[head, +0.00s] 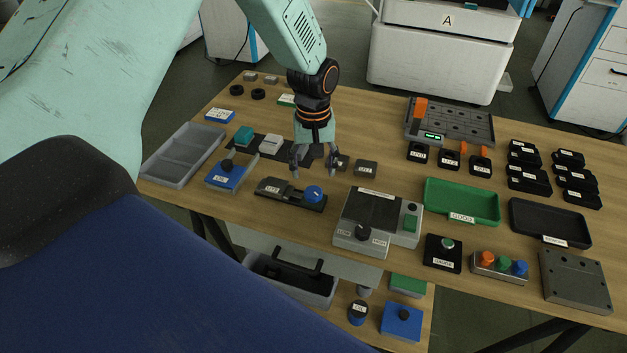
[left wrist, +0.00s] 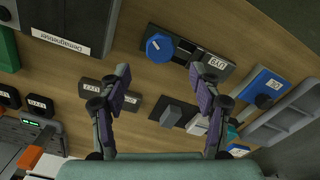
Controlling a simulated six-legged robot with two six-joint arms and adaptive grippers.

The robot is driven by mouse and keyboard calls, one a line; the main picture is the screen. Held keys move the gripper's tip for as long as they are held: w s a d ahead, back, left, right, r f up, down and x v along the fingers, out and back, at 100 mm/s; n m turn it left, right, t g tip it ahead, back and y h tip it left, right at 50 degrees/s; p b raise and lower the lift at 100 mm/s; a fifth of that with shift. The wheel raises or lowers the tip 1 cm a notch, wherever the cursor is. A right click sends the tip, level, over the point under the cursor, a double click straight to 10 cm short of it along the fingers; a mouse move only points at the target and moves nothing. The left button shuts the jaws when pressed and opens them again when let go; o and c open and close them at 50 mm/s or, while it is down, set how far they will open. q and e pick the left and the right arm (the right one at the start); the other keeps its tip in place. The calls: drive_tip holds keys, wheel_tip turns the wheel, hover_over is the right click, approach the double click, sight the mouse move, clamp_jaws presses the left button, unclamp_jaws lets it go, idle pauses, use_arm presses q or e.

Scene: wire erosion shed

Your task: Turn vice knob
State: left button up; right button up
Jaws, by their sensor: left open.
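The vice (head: 279,191) is a low dark block with a label at its left end, lying on the wooden table. Its blue knob (head: 314,194) is at the right end; both the vice (left wrist: 188,52) and the knob (left wrist: 158,47) also show in the left wrist view. My left gripper (head: 315,170) points down, open and empty, behind the vice in the head view and apart from the knob. In the left wrist view the knob lies beyond the gap between the open fingertips (left wrist: 158,76). My right gripper is in neither view.
A grey machine with a dark top (head: 371,209) stands right of the vice. A blue block with a dark knob (head: 228,176) and a grey tray (head: 181,155) are to its left. Small dark blocks (head: 365,168) lie near the gripper. A green tray (head: 461,202) is farther right.

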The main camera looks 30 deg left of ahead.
sight(313, 191)
use_arm(q)
wheel_tip(313, 191, up, 5)
drive_tip(key=shift+r, duration=0.15)
idle(0.3)
wheel_tip(313, 191, down, 4)
drive_tip(key=n+p, duration=0.2)
drive_tip(key=n, duration=0.1)
drive_tip(key=n+p, duration=0.1)
drive_tip(key=shift+r, duration=0.25)
drive_tip(key=shift+f+n, duration=0.35)
drive_tip(key=shift+n, duration=0.15)
wheel_tip(313, 191, down, 8)
drive_tip(key=shift+r+b, duration=0.1)
drive_tip(key=shift+b, duration=0.2)
drive_tip(key=shift+s, duration=0.1)
